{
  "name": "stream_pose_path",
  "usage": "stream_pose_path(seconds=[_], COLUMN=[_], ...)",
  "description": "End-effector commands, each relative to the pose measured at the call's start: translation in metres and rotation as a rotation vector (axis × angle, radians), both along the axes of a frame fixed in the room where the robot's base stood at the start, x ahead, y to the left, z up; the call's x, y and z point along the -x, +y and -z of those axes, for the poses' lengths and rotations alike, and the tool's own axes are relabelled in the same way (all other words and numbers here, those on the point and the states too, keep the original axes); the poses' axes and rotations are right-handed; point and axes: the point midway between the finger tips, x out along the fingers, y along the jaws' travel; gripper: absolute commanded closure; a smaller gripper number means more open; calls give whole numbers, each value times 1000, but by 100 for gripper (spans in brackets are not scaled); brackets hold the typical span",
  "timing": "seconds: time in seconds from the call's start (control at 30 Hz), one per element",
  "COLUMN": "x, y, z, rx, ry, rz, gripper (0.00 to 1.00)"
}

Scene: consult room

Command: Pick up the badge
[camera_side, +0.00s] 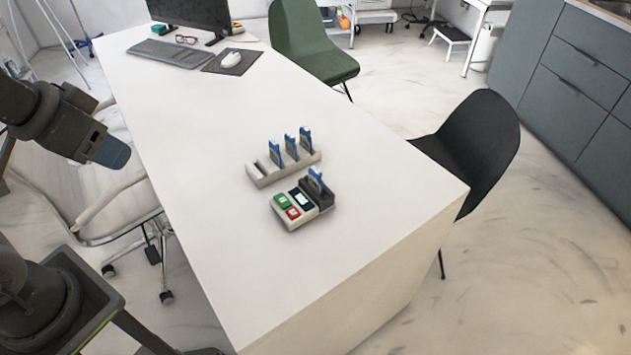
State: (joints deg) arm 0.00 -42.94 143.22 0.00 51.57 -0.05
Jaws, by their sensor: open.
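Blue-and-white badges stand upright on the desk. Three are in the pale slotted rack (256,180): a left badge (276,154), a middle badge (291,147) and a right badge (305,139). Another badge (316,182) stands in the dark slot at the back of a small reader (292,223), which has green and red keys and a small screen. Nothing singles out one badge as the task's. My gripper (113,153) is at the left, beyond the desk's left edge and well away from the badges. It is open, with nothing seen in it; its finger gap is not clear.
The white desk (215,130) is clear around the rack and reader. A keyboard (170,53), red glasses (186,39), a mouse (231,58) on a dark pad and a monitor (190,12) are at its far end. Chairs stand around it.

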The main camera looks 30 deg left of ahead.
Motion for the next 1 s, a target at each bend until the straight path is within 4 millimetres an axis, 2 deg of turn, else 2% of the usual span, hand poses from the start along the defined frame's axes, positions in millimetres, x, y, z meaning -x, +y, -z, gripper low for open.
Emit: stream_pose_path(seconds=[0.13, 0.23, 0.4, 0.57, 0.77, 0.9, 1.0], x=[-13, -36, -94, -152, -223, -266, -291], y=[-2, -6, -20, -37, -64, -86, -102], z=[-8, -18, -32, -29, -1, 33, 63], rx=[23, 64, 147, 209, 261, 281, 288], ry=[20, 57, 140, 215, 304, 358, 390], rz=[-35, -103, -272, -441, -665, -826, -935], gripper=[52, 52, 52, 52, 52, 52, 52])
